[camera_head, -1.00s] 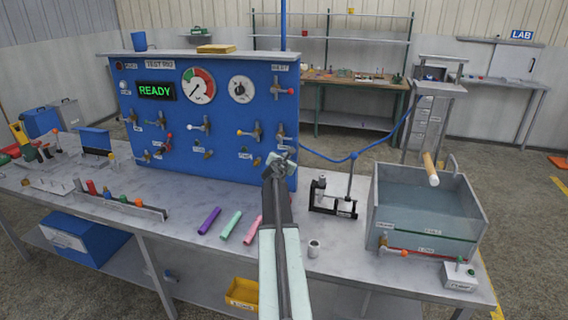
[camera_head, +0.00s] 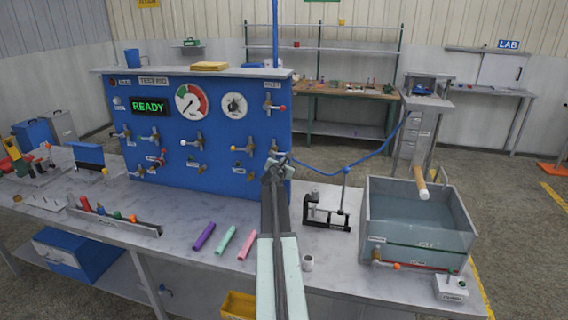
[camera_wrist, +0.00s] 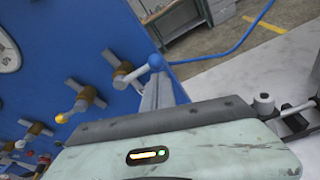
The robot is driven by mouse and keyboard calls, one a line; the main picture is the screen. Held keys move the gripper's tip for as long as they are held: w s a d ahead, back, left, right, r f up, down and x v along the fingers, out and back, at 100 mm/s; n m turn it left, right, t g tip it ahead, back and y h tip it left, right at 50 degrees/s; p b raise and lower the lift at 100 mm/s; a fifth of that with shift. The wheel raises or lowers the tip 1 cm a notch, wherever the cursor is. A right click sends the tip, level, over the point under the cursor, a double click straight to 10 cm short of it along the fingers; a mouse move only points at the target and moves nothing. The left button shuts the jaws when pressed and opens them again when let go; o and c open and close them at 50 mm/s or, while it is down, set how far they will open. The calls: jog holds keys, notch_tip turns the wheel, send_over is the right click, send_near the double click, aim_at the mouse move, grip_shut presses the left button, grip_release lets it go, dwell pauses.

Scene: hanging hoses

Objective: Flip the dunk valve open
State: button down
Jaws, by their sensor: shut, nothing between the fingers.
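The blue test panel (camera_head: 215,125) carries several small brass valves with lever handles and coloured knobs. I cannot read which label says dunk. The lower-right valve, with a blue ball knob (camera_wrist: 156,61), is closest to my gripper (camera_head: 275,164). In the head view my gripper overlaps that valve and partly hides it. In the wrist view its grey lever (camera_wrist: 135,73) sticks out from the panel, just beyond my jaws. My gripper is shut and empty; I cannot tell whether it touches the lever. A valve with a yellow knob (camera_wrist: 62,118) is to its left.
A glass water tank (camera_head: 420,220) stands on the bench to the right, with a small black stand (camera_head: 328,212) left of it. A blue hose (camera_head: 340,172) hangs behind my gripper. Purple (camera_head: 204,236), green and pink tubes lie in front of the panel.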

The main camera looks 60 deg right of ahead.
jog(key=shift+r+n, duration=0.3)
jog(key=w+a+r+n+g+h+p, duration=0.1)
jog(key=w+r+n+g+p, duration=0.1)
jog(key=w+r+n+p, duration=0.2)
jog(key=shift+w+a+r+n+g+p, duration=0.35)
jog(key=shift+r+n+p, duration=0.85)
jog(key=shift+r+p, duration=0.6)
jog(key=shift+w+d, duration=0.1)
jog(key=shift+w, duration=0.25)
